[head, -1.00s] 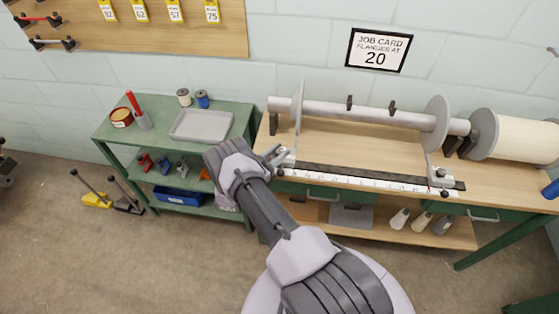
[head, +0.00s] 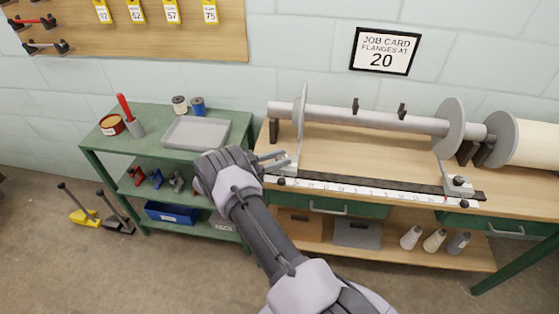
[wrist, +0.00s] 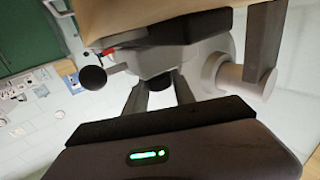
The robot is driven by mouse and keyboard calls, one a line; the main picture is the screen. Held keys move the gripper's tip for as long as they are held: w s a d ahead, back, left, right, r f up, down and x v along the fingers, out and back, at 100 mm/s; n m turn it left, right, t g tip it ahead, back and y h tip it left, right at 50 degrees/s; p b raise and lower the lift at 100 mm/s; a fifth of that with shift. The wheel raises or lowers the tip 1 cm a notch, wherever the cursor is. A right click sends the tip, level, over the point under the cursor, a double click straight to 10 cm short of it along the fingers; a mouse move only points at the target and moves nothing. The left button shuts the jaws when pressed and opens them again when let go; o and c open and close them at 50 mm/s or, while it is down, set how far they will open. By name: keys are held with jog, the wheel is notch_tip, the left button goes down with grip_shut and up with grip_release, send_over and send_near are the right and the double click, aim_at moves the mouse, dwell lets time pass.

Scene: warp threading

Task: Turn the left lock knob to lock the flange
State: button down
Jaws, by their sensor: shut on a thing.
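The left flange (head: 299,125) is a thin grey disc on the horizontal tube (head: 360,118), with a grey bracket at its foot. My gripper (head: 280,159) is at that bracket, at the front left of the bench. In the wrist view my gripper's fingers (wrist: 163,92) are shut at the grey bracket (wrist: 158,60). The left lock knob is hidden between the fingers, so its angle cannot be seen. The right flange (head: 450,125) stands farther along the tube, and its dark lock knob (head: 460,181) shows on its bracket.
A white scale (head: 370,190) runs along the bench front, with a small black knob (head: 464,203) at its right end. A green cart (head: 160,150) with a grey tray (head: 197,133) stands left. The job card (head: 382,51) reads 20. The bench top (head: 375,150) between the flanges is clear.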

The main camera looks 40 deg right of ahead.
jog(key=c, duration=1)
grip_release()
jog(key=shift+s+d, duration=0.1)
jog(key=shift+c, duration=0.2)
jog(key=v, duration=1.7)
jog(key=shift+a, duration=0.2)
